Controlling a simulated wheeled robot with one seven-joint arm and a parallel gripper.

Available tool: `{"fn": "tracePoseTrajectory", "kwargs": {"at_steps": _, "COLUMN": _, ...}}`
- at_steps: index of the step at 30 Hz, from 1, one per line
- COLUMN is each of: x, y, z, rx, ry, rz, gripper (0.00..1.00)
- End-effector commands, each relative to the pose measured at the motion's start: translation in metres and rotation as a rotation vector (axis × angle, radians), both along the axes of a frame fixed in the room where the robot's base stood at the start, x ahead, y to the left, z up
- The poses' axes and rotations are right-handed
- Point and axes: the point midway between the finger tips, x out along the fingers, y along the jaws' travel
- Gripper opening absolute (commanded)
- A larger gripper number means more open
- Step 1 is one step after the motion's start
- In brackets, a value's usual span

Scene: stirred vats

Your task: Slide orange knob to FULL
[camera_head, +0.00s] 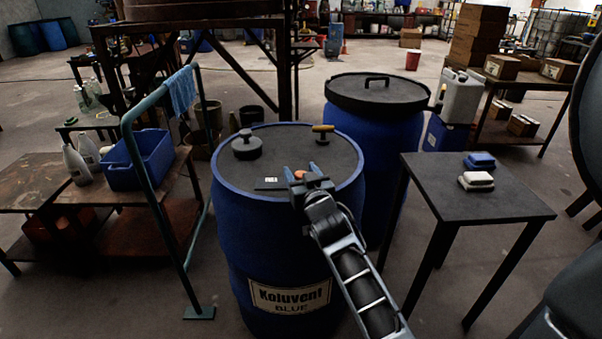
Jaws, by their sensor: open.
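The orange knob (299,174) shows on top of the front blue vat (285,245), beside a dark slider plate (270,183) with a small white label. The label is too small to read, so I cannot tell the FULL end. My gripper (301,169) is open over the front right part of the vat's lid. In this view the knob appears between its fingertips. I cannot tell whether the fingers touch it. My gripper and wrist hide the right part of the slider.
A black cap (246,145) and a yellow-brown handle (323,130) stand on the same lid. A second lidded blue vat (376,105) is behind. A dark table (500,205) with two small blocks stands right; a teal rail frame (152,185) stands left.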

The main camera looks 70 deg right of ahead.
Motion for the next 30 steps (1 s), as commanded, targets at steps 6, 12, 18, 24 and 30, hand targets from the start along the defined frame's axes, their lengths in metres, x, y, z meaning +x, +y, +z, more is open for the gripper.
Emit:
{"fn": "tracePoseTrajectory", "kwargs": {"at_steps": 6, "x": 0.0003, "y": -0.0004, "z": -0.0003, "rx": 0.000, "ry": 0.000, "rz": 0.000, "gripper": 0.60}}
{"fn": "tracePoseTrajectory", "kwargs": {"at_steps": 12, "x": 0.0003, "y": -0.0002, "z": -0.0002, "rx": 0.000, "ry": 0.000, "rz": 0.000, "gripper": 0.43}}
{"fn": "tracePoseTrajectory", "kwargs": {"at_steps": 18, "x": 0.0003, "y": -0.0002, "z": -0.0002, "rx": 0.000, "ry": 0.000, "rz": 0.000, "gripper": 0.24}}
{"fn": "tracePoseTrajectory", "kwargs": {"at_steps": 24, "x": 0.0002, "y": -0.0001, "z": -0.0002, "rx": 0.000, "ry": 0.000, "rz": 0.000, "gripper": 0.04}}
{"fn": "tracePoseTrajectory", "kwargs": {"at_steps": 30, "x": 0.0002, "y": -0.0001, "z": -0.0002, "rx": 0.000, "ry": 0.000, "rz": 0.000, "gripper": 0.00}}
